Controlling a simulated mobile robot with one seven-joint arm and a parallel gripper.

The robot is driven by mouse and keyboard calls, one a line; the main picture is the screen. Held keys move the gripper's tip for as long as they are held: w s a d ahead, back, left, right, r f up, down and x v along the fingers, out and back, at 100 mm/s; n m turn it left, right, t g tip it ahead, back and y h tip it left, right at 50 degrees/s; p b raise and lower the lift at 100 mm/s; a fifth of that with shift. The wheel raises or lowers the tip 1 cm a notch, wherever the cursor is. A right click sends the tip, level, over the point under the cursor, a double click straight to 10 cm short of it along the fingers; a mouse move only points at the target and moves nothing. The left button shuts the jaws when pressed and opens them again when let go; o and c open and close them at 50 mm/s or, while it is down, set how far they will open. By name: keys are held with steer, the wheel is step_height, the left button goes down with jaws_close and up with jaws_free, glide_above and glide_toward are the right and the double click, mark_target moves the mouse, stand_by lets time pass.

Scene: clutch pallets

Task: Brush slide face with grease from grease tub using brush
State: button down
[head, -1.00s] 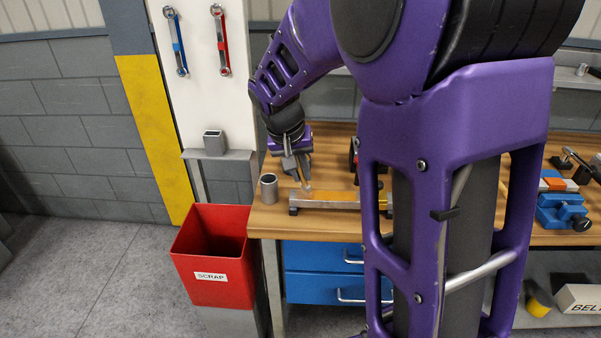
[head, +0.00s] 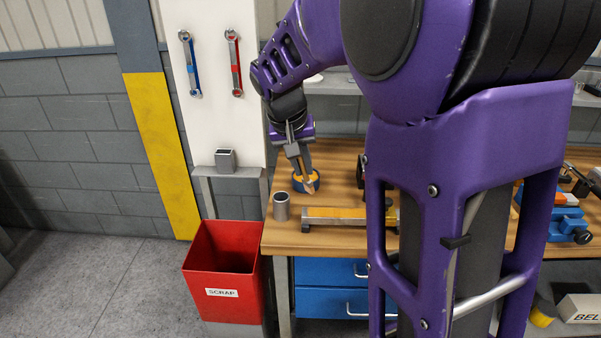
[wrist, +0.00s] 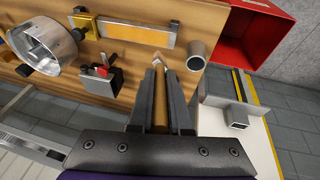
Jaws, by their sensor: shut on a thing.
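My gripper (head: 297,152) is shut on the brush (wrist: 160,105), which points down between its fingers. In the head view the brush tip is at the blue grease tub (head: 315,181), overlapping its opening; I cannot tell whether it touches the grease. The tub stands at the back left of the bench and is not discernible in the wrist view. The slide (head: 322,222) lies flat in front of the tub, a long metal bar with an amber-coloured face. It also shows in the wrist view (wrist: 131,34), apart from the brush.
A grey metal cup (head: 282,207) stands left of the slide. A red scrap bin (head: 222,275) is left of the wooden bench. The wrist view shows a black stand with a red part (wrist: 100,76) and a large metal ring (wrist: 42,48). Tools hang on the white panel.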

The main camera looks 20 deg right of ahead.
steer(key=shift+r, duration=0.6)
